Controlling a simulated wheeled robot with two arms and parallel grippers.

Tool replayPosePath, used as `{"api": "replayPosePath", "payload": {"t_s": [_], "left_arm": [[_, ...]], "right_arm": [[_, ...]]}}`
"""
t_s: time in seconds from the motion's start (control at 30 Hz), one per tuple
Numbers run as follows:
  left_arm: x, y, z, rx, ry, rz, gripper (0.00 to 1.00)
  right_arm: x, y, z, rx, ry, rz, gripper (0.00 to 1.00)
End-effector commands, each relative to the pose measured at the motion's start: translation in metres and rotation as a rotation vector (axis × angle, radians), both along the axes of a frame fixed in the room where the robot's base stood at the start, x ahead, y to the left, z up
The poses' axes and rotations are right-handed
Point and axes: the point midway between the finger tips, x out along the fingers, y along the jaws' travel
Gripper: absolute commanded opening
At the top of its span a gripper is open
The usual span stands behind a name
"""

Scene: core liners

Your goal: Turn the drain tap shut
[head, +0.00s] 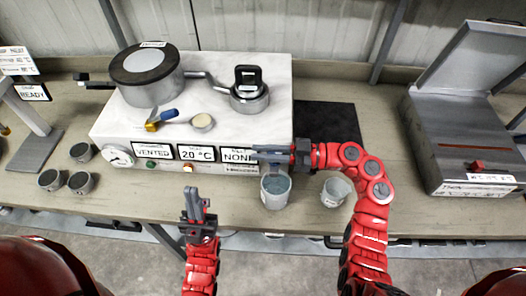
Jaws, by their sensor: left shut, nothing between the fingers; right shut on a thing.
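My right gripper (268,153) reaches in from the right at the lower right front of the white unit (270,75). It is shut on what seems to be the drain tap, which its fingers hide; I cannot tell the tap's angle. A grey beaker (275,192) with pale liquid stands just below this gripper. My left gripper (194,203) is shut and empty, pointing up in front of the bench edge, apart from the unit.
A lidded pot (147,75) and a smaller vessel (249,98) stand on the unit. A blue-handled tool (161,117) lies there. Another beaker (335,191) stands to the right. Several small cups (80,182) stand at left. An open grey case (465,150) is at far right.

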Motion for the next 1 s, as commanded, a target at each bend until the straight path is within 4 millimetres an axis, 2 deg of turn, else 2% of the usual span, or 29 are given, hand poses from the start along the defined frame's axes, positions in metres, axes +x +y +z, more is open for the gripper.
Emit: {"api": "replayPosePath", "payload": {"t_s": [0.27, 0.6, 0.83, 1.0], "left_arm": [[0.0, 0.0, -0.027, 0.0, 0.0, 0.0, 0.0], [0.0, 0.0, -0.068, 0.0, 0.0, 0.0, 0.0], [0.0, 0.0, -0.074, 0.0, 0.0, 0.0, 0.0], [0.0, 0.0, -0.062, 0.0, 0.0, 0.0, 0.0]], "right_arm": [[0.003, -0.001, -0.005, 0.004, -0.006, -0.112, 0.0], [0.01, -0.002, -0.004, 0.004, -0.006, -0.402, 0.0], [0.015, -0.004, 0.0, 0.002, -0.004, -0.617, 0.0], [0.018, -0.006, 0.004, -0.002, -0.003, -0.774, 0.0]]}}
